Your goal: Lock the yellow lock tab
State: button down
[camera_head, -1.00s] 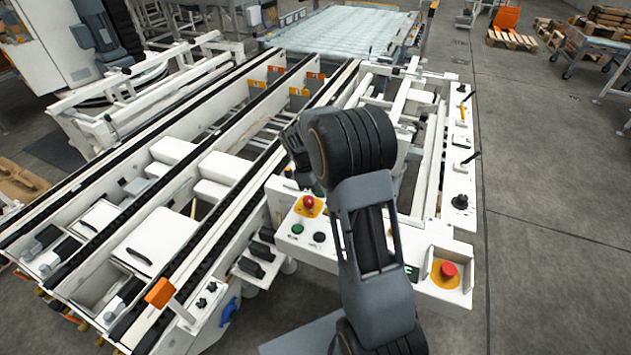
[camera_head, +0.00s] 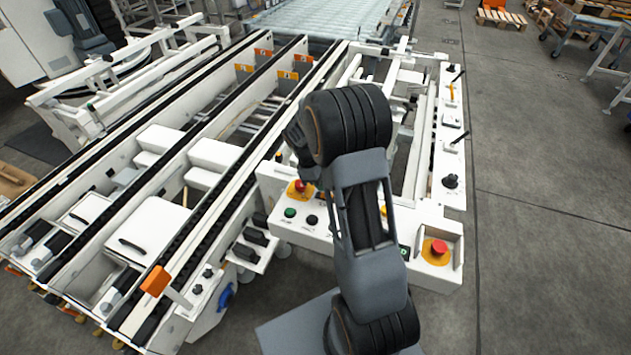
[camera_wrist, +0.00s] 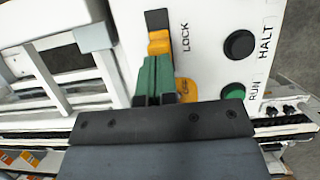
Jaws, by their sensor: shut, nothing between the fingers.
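The yellow lock tab (camera_wrist: 159,44) shows in the wrist view on a white panel, beside the word LOCK. A dark slot (camera_wrist: 157,20) runs on beyond it toward the top of the picture. My gripper (camera_wrist: 155,64) is shut, its green fingers close together and empty. Their tips are right at the near end of the tab; I cannot tell whether they touch it. Another yellow piece (camera_wrist: 187,90) is partly hidden beside the fingers. In the head view my arm hides the gripper and the tab.
A black HALT button (camera_wrist: 239,45) and a green RUN button (camera_wrist: 233,92) sit right of the tab. In the head view, red emergency buttons stand on the white control panel (camera_head: 290,233), one at right (camera_head: 438,248).

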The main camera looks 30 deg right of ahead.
jog(key=shift+s+d, duration=0.4)
jog(key=shift+s, duration=0.1)
jog(key=shift+r, duration=0.1)
jog(key=p+v, duration=0.8)
jog(key=v, duration=0.1)
jog(key=shift+w+r, duration=0.15)
jog(key=shift+r, duration=0.2)
jog(key=shift+a, duration=0.1)
